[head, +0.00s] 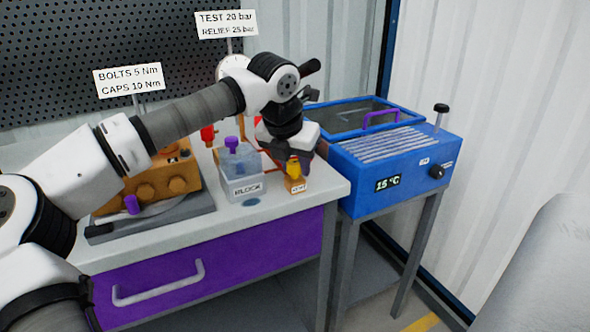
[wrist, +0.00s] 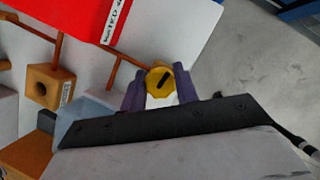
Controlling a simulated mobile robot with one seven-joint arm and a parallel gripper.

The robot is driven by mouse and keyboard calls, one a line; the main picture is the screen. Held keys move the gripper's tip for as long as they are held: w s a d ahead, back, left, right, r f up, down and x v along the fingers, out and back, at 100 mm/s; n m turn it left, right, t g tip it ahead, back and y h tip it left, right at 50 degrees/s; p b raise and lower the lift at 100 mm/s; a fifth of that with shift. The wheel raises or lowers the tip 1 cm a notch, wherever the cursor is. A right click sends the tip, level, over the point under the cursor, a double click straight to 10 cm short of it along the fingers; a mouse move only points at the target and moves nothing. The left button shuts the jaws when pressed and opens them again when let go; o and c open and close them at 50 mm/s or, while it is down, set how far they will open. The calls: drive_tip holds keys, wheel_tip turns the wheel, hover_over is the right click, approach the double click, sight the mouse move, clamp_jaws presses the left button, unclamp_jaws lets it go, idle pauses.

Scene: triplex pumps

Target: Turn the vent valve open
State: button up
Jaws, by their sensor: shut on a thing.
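The vent valve appears as a yellow knob (head: 293,167) on a small orange block (head: 296,185) at the right front of the bench; the block's label is too small to read. In the wrist view the knob (wrist: 154,91) is round with a black pointer mark lying diagonally. My gripper (wrist: 160,92) has its two purple fingers shut on the knob, one on each side. In the head view my gripper (head: 298,154) comes down over the knob from above and partly hides it.
A clear container marked BLOCK (head: 243,187) stands just left of the valve. An orange pump body (head: 160,185) sits on a grey plate farther left. A blue bath (head: 400,165) showing 15 °C stands to the right. In the wrist view a red sign (wrist: 110,15) and copper-coloured pipes are close by.

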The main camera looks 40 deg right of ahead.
drive_tip(key=shift+n+b, duration=0.3)
drive_tip(key=shift+n, duration=0.3)
drive_tip(key=shift+y, duration=0.3)
drive_tip(key=o, duration=1)
drive_tip(key=shift+a+r, duration=0.1)
drive_tip(key=v, duration=0.6)
drive_tip(key=p+v, duration=0.1)
drive_tip(key=v, duration=0.6)
drive_tip(key=shift+s+a+r, duration=0.2)
drive_tip(key=shift+s, duration=0.1)
